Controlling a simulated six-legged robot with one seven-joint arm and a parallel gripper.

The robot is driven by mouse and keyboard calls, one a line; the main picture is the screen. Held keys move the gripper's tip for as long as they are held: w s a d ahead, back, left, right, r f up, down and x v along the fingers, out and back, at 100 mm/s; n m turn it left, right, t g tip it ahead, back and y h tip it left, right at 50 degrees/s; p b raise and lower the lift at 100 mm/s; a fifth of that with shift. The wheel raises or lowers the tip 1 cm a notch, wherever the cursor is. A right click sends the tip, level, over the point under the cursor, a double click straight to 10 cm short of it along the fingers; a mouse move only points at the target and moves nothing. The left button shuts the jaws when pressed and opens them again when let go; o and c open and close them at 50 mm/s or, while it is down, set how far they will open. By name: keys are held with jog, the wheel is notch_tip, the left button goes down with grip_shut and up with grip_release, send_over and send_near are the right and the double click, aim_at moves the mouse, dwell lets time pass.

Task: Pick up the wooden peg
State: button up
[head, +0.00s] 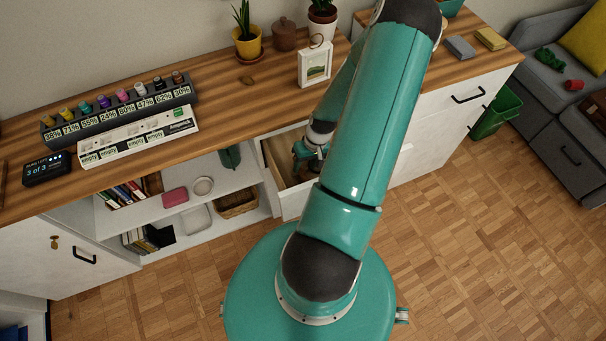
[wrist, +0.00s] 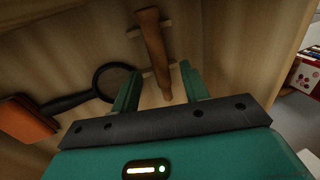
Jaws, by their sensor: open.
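The wooden peg (wrist: 154,45) is a brown rod in the wrist view, lying in the open drawer (head: 272,165). It appears to rest across pale wooden supports (wrist: 133,33). My gripper (wrist: 159,74) is open, its two green fingers on either side of the peg's lower end in the picture. I cannot tell whether either finger touches it. In the head view, my gripper (head: 310,152) is down in the drawer, and the peg is hidden there.
A magnifying glass (wrist: 75,102) and an orange object (wrist: 25,119) lie left of my gripper in the drawer. The drawer wall (wrist: 252,45) is close on the right. A white picture frame (head: 314,66) stands on the desktop (head: 225,90) above.

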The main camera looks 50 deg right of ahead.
aim_at(302, 173)
jog(key=shift+x, duration=1.45)
jog(key=shift+d, duration=0.1)
grip_shut()
